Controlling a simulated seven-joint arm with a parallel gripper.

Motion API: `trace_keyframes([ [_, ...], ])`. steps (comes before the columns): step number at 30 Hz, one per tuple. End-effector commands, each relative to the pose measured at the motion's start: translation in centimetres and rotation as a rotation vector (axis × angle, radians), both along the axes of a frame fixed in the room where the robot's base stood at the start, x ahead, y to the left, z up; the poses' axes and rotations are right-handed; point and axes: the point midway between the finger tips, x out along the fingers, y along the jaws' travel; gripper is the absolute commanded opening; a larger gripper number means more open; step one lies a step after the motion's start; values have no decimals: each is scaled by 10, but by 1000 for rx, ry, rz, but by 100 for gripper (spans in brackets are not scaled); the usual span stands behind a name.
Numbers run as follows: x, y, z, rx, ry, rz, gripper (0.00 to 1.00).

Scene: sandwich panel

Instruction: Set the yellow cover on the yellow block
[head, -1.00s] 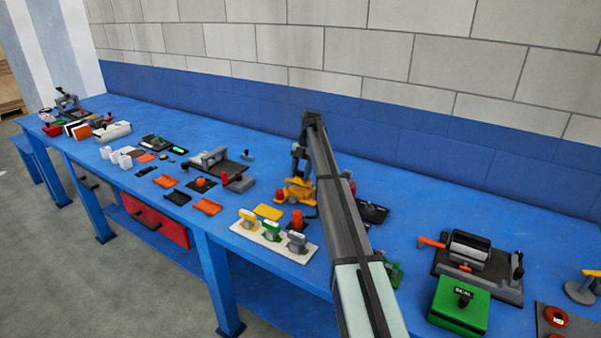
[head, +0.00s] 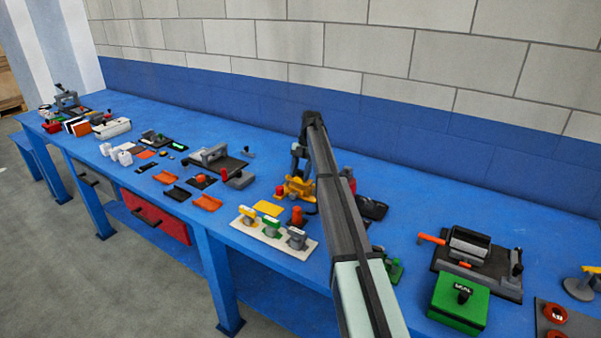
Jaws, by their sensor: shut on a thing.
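My gripper (head: 298,173) is at the far end of my arm, low over the bench and small in the head view. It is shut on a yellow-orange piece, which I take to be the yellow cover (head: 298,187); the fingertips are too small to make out. A flat yellow piece (head: 268,208) lies just left of and nearer than the gripper. A yellow block-like piece (head: 247,215) stands on a white plate (head: 278,240), beside a green and a grey one. Which yellow piece is the task's block I cannot tell for sure.
A red knob (head: 280,190) and an orange piece (head: 297,213) are close to the gripper. A black tray (head: 371,207) is to the right, partly behind my arm. A green box (head: 460,302) stands farther right. Blue bench is bare along the wall.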

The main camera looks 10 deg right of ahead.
Motion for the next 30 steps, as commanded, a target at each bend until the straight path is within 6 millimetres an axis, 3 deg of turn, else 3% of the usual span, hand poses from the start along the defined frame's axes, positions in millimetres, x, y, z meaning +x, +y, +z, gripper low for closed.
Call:
trace_keyframes([
  [30, 0, 0, -13, 0, 0, 0, 16],
])
